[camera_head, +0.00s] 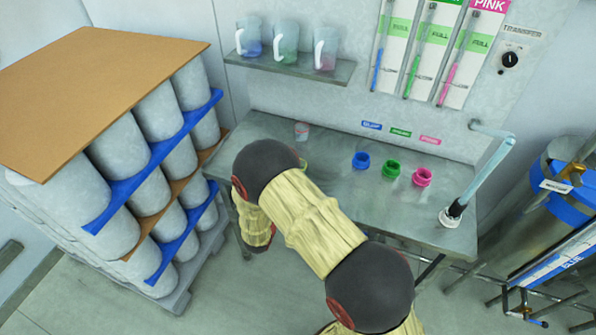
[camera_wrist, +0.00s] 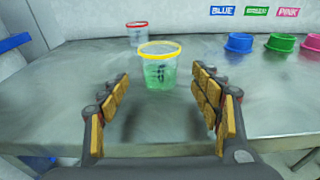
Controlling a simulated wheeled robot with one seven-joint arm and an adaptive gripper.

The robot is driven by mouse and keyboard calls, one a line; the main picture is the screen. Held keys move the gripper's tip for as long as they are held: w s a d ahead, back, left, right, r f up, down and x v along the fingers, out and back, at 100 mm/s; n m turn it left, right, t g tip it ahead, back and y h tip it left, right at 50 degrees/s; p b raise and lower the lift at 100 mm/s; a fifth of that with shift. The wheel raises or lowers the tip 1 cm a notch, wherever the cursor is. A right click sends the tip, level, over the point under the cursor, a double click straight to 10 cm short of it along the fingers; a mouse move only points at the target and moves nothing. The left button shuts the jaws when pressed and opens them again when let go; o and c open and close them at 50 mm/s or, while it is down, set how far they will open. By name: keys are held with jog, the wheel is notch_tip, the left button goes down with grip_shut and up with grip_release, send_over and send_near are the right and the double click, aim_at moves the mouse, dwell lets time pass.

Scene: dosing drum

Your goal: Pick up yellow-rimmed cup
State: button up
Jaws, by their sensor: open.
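The yellow-rimmed cup (camera_wrist: 160,68) stands upright on the metal table in the wrist view. It is clear, with dark markings and a greenish tint. My gripper (camera_wrist: 162,112) is open and empty, its two fingers spread on either side of the line to the cup. The cup is ahead of the fingertips, apart from them.
A red-rimmed cup (camera_wrist: 137,35) stands just behind, to the left; it also shows in the head view (camera_head: 302,131). Blue (camera_head: 361,161), green (camera_head: 391,169) and pink (camera_head: 422,177) rings sit to the right on the table (camera_head: 330,150). A shelf (camera_head: 290,65) holds several jugs above.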

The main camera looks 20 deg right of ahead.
jog(key=x, duration=0.3)
jog(key=b+x, duration=0.1)
jog(key=x, duration=0.1)
jog(key=shift+w+f, duration=0.2)
jog(key=shift+f, duration=0.1)
jog(key=c, duration=0.3)
jog(key=c, duration=0.8)
jog(key=shift+c, duration=0.4)
